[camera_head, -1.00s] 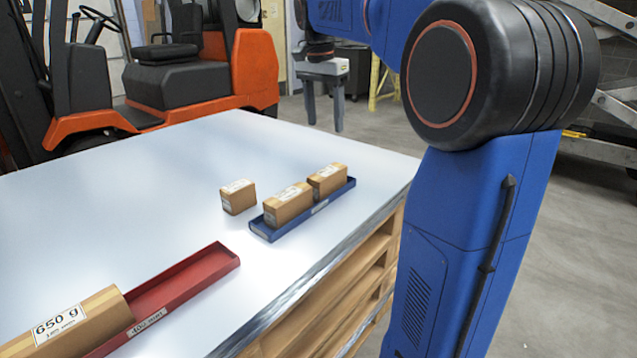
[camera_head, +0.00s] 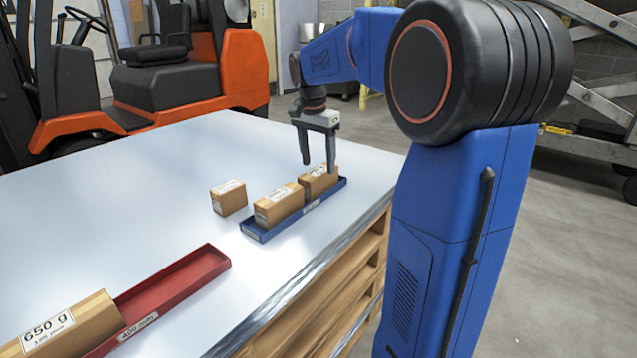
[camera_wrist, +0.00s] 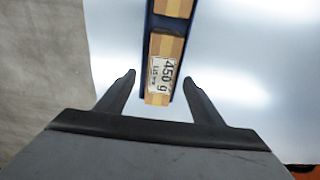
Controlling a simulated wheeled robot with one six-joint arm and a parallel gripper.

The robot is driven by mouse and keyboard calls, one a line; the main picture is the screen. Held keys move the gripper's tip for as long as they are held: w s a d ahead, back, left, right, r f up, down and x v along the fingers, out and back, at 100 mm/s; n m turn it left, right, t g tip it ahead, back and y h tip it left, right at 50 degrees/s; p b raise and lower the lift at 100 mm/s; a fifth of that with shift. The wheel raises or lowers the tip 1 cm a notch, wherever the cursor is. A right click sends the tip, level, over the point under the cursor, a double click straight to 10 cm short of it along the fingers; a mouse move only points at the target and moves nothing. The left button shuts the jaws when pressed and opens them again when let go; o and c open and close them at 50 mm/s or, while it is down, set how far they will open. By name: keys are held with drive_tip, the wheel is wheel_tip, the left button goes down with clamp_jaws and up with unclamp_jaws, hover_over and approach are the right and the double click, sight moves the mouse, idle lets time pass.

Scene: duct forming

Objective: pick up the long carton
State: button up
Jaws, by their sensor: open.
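The 650 g carton (camera_head: 62,326) in the red tray looks the longest; the lower left frame edge cuts it off. Two shorter brown cartons sit in line in the blue tray (camera_head: 262,237): the near carton (camera_head: 278,205) and the far carton (camera_head: 316,184). I cannot tell for sure which carton the task calls long. My gripper (camera_head: 319,166) is open and empty, pointing down at the far carton. In the wrist view, a carton labelled 450 g (camera_wrist: 160,75) shows between the spread fingers (camera_wrist: 160,78); a second carton (camera_wrist: 172,8) lies beyond it. Contact with the fingers cannot be told.
A small loose carton (camera_head: 228,198) stands on the table left of the blue tray. The red tray (camera_head: 185,278) is empty at its far end. The pale table top (camera_head: 110,210) is clear at the back left. An orange forklift (camera_head: 170,80) stands behind the table.

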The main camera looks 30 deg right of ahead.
sight(319, 171)
drive_tip(key=shift+w+d+f, duration=0.1)
drive_tip(key=shift+d+f, duration=0.05)
drive_tip(key=shift+f, duration=0.95)
drive_tip(key=shift+w+d+f, duration=0.1)
drive_tip(key=shift+f, duration=0.95)
drive_tip(key=c, duration=1.5)
